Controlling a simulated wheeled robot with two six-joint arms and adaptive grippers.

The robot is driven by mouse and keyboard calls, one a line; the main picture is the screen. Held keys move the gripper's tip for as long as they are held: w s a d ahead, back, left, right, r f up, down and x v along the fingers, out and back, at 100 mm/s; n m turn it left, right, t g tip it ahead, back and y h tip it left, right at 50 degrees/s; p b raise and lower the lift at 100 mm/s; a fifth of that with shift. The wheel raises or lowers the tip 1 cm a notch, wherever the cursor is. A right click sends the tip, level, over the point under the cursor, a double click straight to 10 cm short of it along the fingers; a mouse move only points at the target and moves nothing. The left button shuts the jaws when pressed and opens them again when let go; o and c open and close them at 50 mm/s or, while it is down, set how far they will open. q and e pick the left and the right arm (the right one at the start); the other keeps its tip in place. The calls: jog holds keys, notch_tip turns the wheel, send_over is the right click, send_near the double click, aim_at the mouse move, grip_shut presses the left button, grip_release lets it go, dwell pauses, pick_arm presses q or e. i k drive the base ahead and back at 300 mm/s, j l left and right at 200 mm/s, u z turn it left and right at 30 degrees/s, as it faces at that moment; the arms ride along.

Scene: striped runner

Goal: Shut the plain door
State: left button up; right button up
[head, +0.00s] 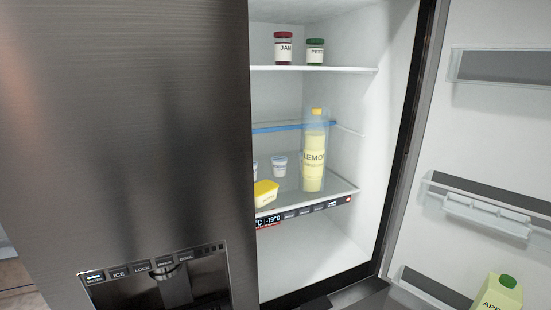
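The plain door (465,135) is the right-hand fridge door. It stands wide open at the right of the head view, with its white inner side and door shelves facing me. Its outer face is hidden, and its far right part runs out of the picture. The fridge compartment (350,225) behind it is open to view. The left door (125,130), dark brushed metal with a dispenser, is closed. Neither of my grippers shows in the head view.
The dispenser (160,280) is in the left door. A yellow lemon bottle (314,160), a yellow tub (265,193) and two jars (283,50) stand on shelves inside. A carton with a green cap (498,293) stands in the open door's lower shelf.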

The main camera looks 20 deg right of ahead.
aim_at(481, 130)
jog(key=k+l+u, duration=0.1)
jog(key=l, duration=0.3)
jog(key=k+l, duration=0.25)
jog(key=l, duration=0.15)
jog(key=k+l+u, duration=0.15)
jog(key=l, duration=0.25)
jog(key=k+l, duration=0.3)
jog(key=l+u, duration=0.1)
jog(key=l, duration=0.3)
jog(key=k+l+u, duration=0.15)
jog(key=l, duration=0.25)
jog(key=l+u, duration=0.1)
jog(key=l, duration=0.3)
jog(key=k+l+u, duration=0.1)
jog(key=l, duration=0.3)
jog(key=k+l+u, duration=0.15)
jog(key=l, duration=0.25)
jog(key=l+u, duration=0.1)
jog(key=l, duration=0.25)
jog(key=i+l+u, duration=0.1)
jog(key=l, duration=0.5)
jog(key=i+l+u, duration=0.1)
jog(key=l, duration=0.5)
